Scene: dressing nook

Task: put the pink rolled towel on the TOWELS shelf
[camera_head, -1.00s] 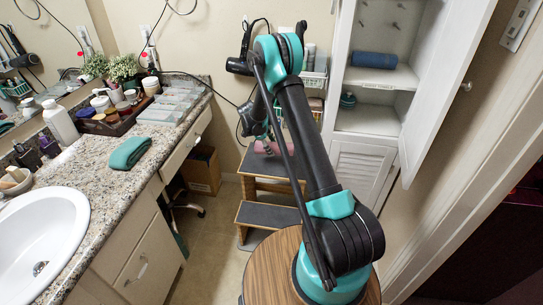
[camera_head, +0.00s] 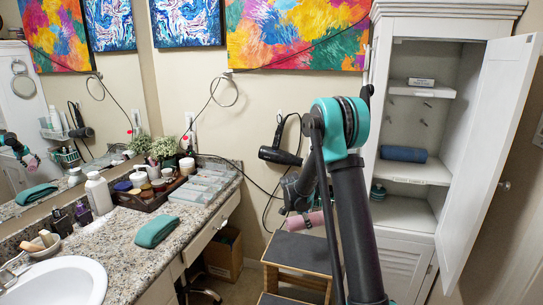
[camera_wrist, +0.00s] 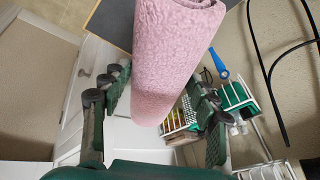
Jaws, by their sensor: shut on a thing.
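The pink rolled towel (camera_head: 305,221) hangs in my gripper above the step stool in the head view. In the wrist view the pink towel (camera_wrist: 176,50) fills the upper middle, between the fingers of my gripper (camera_wrist: 158,88), which is shut on it. My arm hides part of the gripper in the head view. The open white cabinet (camera_head: 388,103) stands to the right with several shelves. A blue rolled towel (camera_head: 404,154) lies on its middle shelf (camera_head: 418,170); a small label on that shelf's edge is too small to read.
The cabinet door (camera_head: 492,150) stands open at the right. A step stool (camera_head: 297,251) is below the towel. A hair dryer (camera_head: 281,155) hangs on the wall. The counter (camera_head: 135,265) at left holds a folded teal towel (camera_head: 156,231) and a tray of bottles.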

